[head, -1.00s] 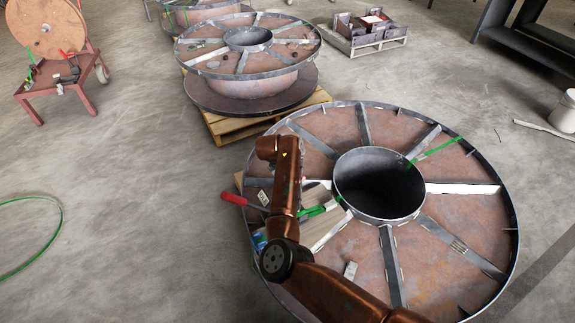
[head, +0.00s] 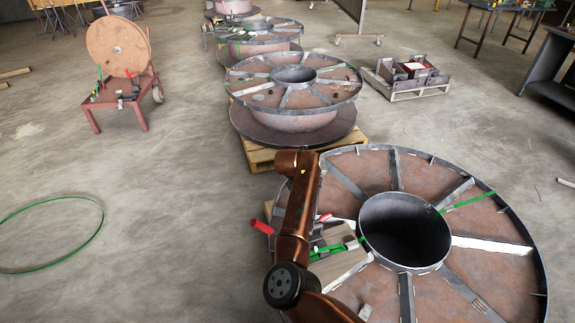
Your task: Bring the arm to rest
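A copper-coloured arm of mine (head: 296,225) rises from the bottom edge, bends at a dark round joint (head: 291,285) and reaches up over the left side of the nearest steel reel (head: 478,210). Its far end (head: 297,160) is bent over near the reel's rim. No gripper fingers can be made out on it. I cannot tell which of my two arms it is. No other arm shows.
A wooden board (head: 345,268) with green tools (head: 335,250) lies on the near reel; a red handle (head: 262,227) sticks out at its left. More reels (head: 292,88) stand behind. Left are a red-framed spool stand (head: 118,55) and a green hoop (head: 50,235).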

